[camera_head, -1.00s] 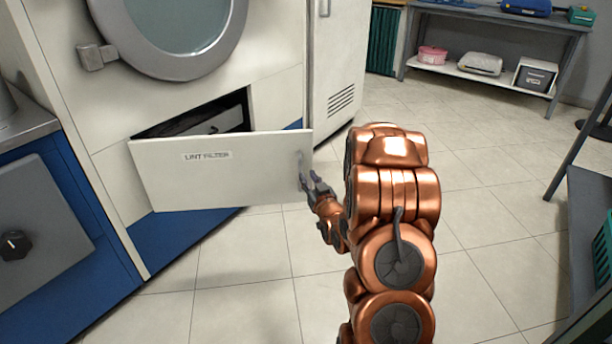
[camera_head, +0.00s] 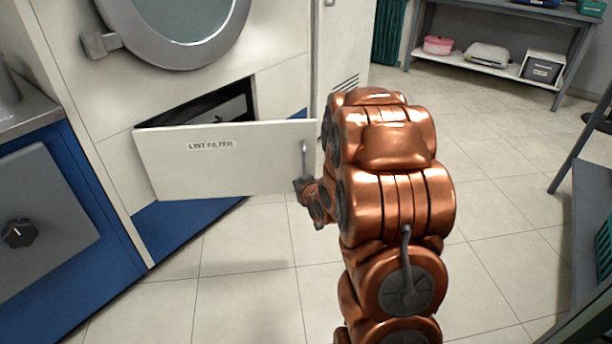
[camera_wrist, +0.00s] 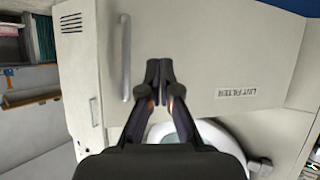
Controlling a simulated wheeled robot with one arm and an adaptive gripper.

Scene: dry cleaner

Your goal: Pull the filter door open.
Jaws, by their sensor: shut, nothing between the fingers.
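The white lint filter door (camera_head: 225,165) stands ajar on the machine front, swung out at its right side. A dark opening (camera_head: 215,103) shows behind its top edge. Its vertical bar handle (camera_head: 304,160) is near the door's right edge. In the wrist view the door (camera_wrist: 215,60) fills much of the picture, with the handle (camera_wrist: 125,58) left of my fingers. My gripper (camera_wrist: 160,65) is shut and empty, in front of the door face and apart from the handle. In the head view my gripper (camera_head: 300,186) is just below the handle, partly hidden by my wrist.
A round machine door (camera_head: 180,30) is above the filter opening. A blue cabinet with a grey panel (camera_head: 45,205) stands at left. A shelf (camera_head: 490,72) with boxes is at the back right. Tiled floor (camera_head: 490,170) between is clear.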

